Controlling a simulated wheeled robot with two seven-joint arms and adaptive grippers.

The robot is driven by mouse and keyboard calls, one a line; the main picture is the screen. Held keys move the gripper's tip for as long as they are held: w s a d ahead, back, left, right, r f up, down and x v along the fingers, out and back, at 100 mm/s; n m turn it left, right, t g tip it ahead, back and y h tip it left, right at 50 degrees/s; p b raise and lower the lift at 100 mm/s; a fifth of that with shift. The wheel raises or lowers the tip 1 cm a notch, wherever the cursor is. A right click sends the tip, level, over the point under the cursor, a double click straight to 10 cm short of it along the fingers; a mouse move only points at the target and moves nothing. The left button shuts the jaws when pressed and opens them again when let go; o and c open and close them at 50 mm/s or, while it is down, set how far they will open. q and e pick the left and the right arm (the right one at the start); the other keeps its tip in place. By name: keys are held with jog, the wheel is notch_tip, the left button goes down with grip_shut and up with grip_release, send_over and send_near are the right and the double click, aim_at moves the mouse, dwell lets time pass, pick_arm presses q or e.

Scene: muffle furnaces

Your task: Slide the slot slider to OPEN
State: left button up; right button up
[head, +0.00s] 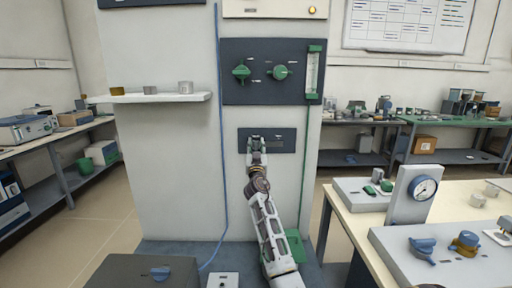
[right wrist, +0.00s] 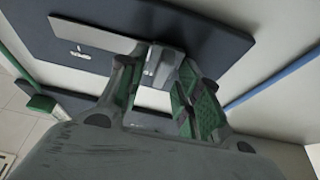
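The slot slider has a small grey knob (right wrist: 163,62) and a pale flat bar (right wrist: 95,34) on a dark panel (right wrist: 215,38). In the head view, the dark panel (head: 286,134) is low on the white cabinet front. My right gripper (head: 257,141) is at this panel and hides most of the slider there. In the right wrist view, the green-padded fingertips (right wrist: 162,76) of my right gripper are on both sides of the knob and appear to touch it. A small white label (right wrist: 80,54) is beside the bar, too blurred to read. My left gripper is not in view.
Above is a dark panel (head: 235,92) with two green knobs and a gauge tube. A blue hose (head: 222,170) runs down left of my right arm. A white shelf (head: 160,98) juts out at left. A table (head: 345,222) with instruments stands at right.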

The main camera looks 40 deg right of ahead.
aim_at(279, 140)
grip_shut()
jog(key=s+d+p, duration=0.1)
jog(key=s+d, duration=0.1)
jog(key=d, duration=0.1)
jog(key=s+d, duration=0.3)
jog(key=shift+p, duration=0.4)
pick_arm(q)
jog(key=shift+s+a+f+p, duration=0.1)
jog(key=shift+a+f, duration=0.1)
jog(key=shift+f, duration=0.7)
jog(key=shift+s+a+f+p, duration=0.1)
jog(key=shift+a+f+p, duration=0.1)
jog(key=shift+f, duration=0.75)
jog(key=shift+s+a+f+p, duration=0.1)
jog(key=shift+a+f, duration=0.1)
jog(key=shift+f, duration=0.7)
pick_arm(e)
jog(key=shift+s+d+f, duration=0.1)
jog(key=shift+s+d, duration=0.7)
jog(key=shift+d, duration=0.15)
grip_release()
jog(key=shift+s+d, duration=0.1)
